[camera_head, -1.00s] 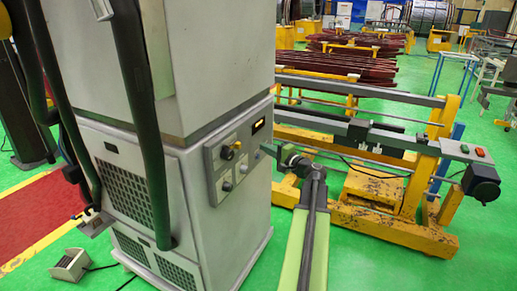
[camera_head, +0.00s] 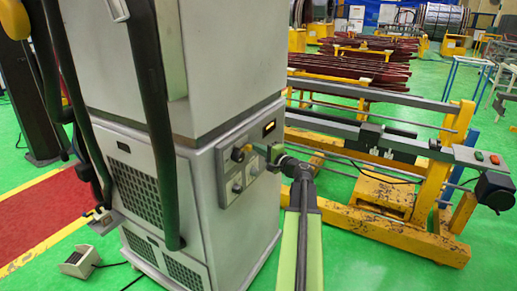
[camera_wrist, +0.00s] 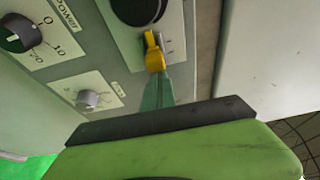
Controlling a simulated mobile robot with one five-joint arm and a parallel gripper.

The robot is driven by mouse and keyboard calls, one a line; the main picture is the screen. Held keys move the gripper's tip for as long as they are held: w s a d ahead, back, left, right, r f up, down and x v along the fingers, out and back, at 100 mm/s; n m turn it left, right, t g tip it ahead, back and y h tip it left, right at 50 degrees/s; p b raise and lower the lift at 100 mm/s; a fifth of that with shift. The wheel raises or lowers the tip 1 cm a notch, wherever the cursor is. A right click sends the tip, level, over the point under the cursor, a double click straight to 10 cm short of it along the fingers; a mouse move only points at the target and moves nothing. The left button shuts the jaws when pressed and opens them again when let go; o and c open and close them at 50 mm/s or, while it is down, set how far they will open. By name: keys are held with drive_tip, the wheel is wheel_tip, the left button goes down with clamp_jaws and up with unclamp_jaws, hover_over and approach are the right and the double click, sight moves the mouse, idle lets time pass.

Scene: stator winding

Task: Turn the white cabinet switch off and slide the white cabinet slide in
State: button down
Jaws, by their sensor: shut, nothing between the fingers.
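The white cabinet (camera_head: 215,215) stands left of my arm, with a control panel (camera_head: 225,188) on its right-hand face. The panel carries a yellow switch handle (camera_head: 239,154), which also shows in the wrist view (camera_wrist: 154,55) on a round black base (camera_wrist: 138,10). My gripper (camera_head: 272,153) is at the panel's right side; in the wrist view its narrow green fingers (camera_wrist: 158,84) are shut and empty, with the tips just below the yellow handle. I cannot tell whether they touch it. I cannot make out which part is the slide.
In the wrist view, a dial marked Power (camera_wrist: 18,33) and a smaller grey knob (camera_wrist: 88,99) sit left of my fingers. A yellow-framed machine (camera_head: 400,215) stands to the right. Thick black hoses (camera_head: 150,120) hang before the cabinet. A grey foot pedal (camera_head: 80,260) lies on the floor.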

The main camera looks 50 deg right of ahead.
drive_tip(key=shift+s+a+f, duration=0.1)
drive_tip(key=shift+s+a, duration=0.1)
drive_tip(key=shift+a, duration=0.85)
drive_tip(key=d, duration=0.2)
drive_tip(key=w+d, duration=0.1)
drive_tip(key=d, duration=0.1)
drive_tip(key=shift+d, duration=0.3)
drive_tip(key=s+a, duration=0.1)
drive_tip(key=s, duration=0.9)
drive_tip(key=shift+a, duration=0.15)
drive_tip(key=shift+s, duration=0.1)
